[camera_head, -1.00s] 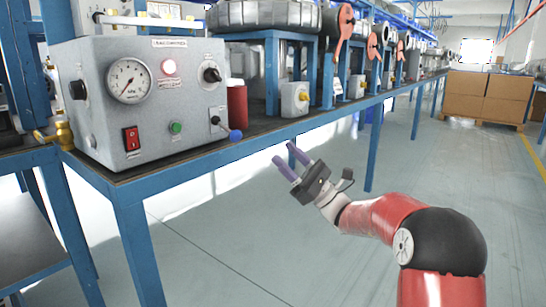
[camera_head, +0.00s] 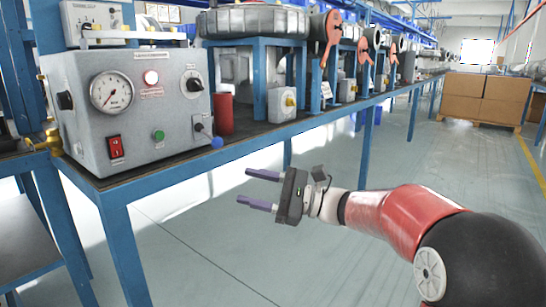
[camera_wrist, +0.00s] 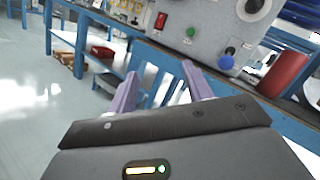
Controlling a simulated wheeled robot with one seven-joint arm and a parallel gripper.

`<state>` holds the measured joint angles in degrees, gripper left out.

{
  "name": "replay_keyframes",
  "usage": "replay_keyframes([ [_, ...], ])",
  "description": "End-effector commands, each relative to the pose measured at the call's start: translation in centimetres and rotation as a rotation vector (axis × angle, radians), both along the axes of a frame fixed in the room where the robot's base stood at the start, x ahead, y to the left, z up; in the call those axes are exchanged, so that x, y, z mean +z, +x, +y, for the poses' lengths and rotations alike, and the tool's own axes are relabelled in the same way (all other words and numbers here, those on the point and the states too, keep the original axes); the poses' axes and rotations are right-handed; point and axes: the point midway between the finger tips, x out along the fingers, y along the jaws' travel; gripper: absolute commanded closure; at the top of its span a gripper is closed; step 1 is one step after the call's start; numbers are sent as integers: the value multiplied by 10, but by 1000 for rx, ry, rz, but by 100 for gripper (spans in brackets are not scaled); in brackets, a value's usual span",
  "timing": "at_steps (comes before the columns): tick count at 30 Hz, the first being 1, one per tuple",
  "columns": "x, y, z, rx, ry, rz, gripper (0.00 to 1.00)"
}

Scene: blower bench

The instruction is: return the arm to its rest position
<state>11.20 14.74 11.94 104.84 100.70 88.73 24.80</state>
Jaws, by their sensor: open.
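My gripper (camera_head: 260,189) is open and empty in the head view, with its two purple fingers apart and pointing left. It hangs in free air in front of the blue bench (camera_head: 240,142), below the bench top. My red and black arm reaches in from the lower right. In the wrist view, my gripper (camera_wrist: 157,88) shows its two fingers spread with nothing between them. Behind them are the blue bench legs and the front of the grey control box.
The grey control box (camera_head: 80,135) stands on the bench at left, with a gauge, a red switch and a blue-knobbed lever (camera_head: 216,142) sticking out. A red cylinder (camera_head: 223,114) stands beside it. Cardboard boxes (camera_head: 485,97) stand far right. The floor around the arm is clear.

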Motion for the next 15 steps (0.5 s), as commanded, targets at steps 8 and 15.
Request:
replay_keyframes([
  [8, -31, -114, 2, 71, -639, -261, 50],
  [15, -71, -205, -82, 172, -1301, -646, 50],
])
